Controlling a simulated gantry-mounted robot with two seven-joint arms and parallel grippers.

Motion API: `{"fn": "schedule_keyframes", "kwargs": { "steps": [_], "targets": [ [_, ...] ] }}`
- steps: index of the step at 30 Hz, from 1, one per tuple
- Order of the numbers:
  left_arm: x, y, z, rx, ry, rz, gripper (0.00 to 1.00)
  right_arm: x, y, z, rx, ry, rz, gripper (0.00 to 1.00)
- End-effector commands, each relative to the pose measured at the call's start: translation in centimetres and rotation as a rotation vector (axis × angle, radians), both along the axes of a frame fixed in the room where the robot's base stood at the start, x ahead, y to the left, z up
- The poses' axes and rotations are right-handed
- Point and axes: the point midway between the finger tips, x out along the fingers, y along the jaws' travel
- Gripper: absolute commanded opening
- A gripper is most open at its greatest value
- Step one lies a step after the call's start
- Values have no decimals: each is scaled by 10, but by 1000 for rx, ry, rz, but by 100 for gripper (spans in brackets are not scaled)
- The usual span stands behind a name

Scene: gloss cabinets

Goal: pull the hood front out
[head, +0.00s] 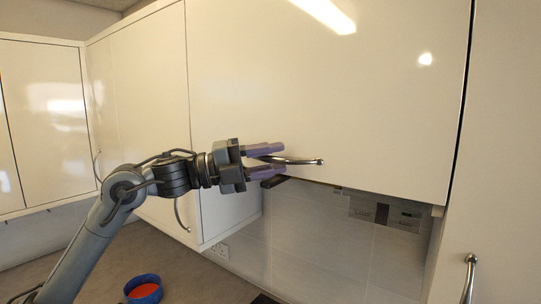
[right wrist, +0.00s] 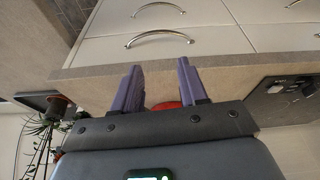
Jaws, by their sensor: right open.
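The hood front (head: 330,90) is a large glossy cream panel in the middle of the head view, with its lower edge above a tiled wall. Its curved metal handle (head: 300,161) runs along the lower part of the panel. My left gripper (head: 283,159) is at the handle's left part, with one purple finger above the bar and one below. A gap shows between the fingers, so it looks open around the handle. My right gripper (right wrist: 160,85) is open in the right wrist view, over a worktop edge and away from the hood front.
A blue bowl with a red inside (head: 143,289) stands on the worktop, below my left arm. Glossy cabinets stand to the left, and a tall door with a handle (head: 469,278) is at the right. Drawers with curved handles (right wrist: 160,38) show in the right wrist view.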

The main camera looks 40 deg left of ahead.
Motion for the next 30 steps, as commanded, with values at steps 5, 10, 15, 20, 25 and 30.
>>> {"fn": "schedule_keyframes", "kwargs": {
  "steps": [5,10,15,20,25,30],
  "targets": [
    [1,0,0,0,0,0,36,0,-1,0,-2,0,1,43],
    [0,0,0,0,0,0,22,0,-2,0,-8,0,6,43],
    [0,0,0,0,0,0,0,0,-3,0,-11,0,7,43],
    [0,0,0,0,0,0,0,0,-3,0,-11,0,6,43],
    [-3,0,-2,1,-1,0,0,0,-2,-4,-8,0,5,43],
    [-36,-2,-6,4,-6,1,0,0,-1,-27,-5,-1,3,43]
  ]
}}
